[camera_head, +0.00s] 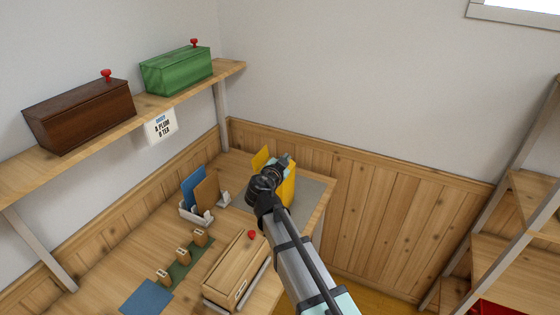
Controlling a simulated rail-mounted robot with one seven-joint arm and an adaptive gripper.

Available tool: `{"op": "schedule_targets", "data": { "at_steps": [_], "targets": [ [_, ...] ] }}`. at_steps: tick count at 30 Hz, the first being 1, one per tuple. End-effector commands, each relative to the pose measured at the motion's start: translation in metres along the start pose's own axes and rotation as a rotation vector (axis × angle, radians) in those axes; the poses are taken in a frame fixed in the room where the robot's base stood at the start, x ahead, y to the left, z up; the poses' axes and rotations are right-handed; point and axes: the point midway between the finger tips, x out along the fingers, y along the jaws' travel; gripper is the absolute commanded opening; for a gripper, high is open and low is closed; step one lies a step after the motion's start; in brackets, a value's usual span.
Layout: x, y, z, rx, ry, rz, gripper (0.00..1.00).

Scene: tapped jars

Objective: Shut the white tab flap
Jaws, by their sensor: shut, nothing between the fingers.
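No white tab shows clearly enough for me to pick it out. A yellow object (289,186) stands at the far end of the table, partly hidden behind my gripper. A yellow panel (261,157) sticks up at its left; I cannot tell whether it is a flap of that object. My gripper (285,161) is shut and empty, over the yellow object in this view. I cannot tell whether it touches the object. My wrist hides part of the object's front and left side.
A white rack (196,215) with blue and brown boards stands left of my gripper. A wooden box (236,270) with a red knob is nearer. Small wooden blocks stand on a green strip (178,272). Brown (82,115) and green (177,72) boxes sit on the shelf above.

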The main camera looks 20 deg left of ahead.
Motion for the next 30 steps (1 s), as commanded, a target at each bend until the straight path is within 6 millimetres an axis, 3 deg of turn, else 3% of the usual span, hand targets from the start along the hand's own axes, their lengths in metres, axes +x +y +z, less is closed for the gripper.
{"op": "schedule_targets", "data": {
  "at_steps": [3,9,14,30],
  "targets": [
    [0.026,-0.003,-0.003,-0.002,0.000,0.003,0.00],
    [0.026,-0.001,0.024,-0.003,-0.002,0.001,0.00],
    [0.028,-0.001,0.035,-0.002,-0.001,0.000,0.00],
    [0.028,-0.001,0.041,-0.005,-0.001,-0.002,0.00]
  ]
}}
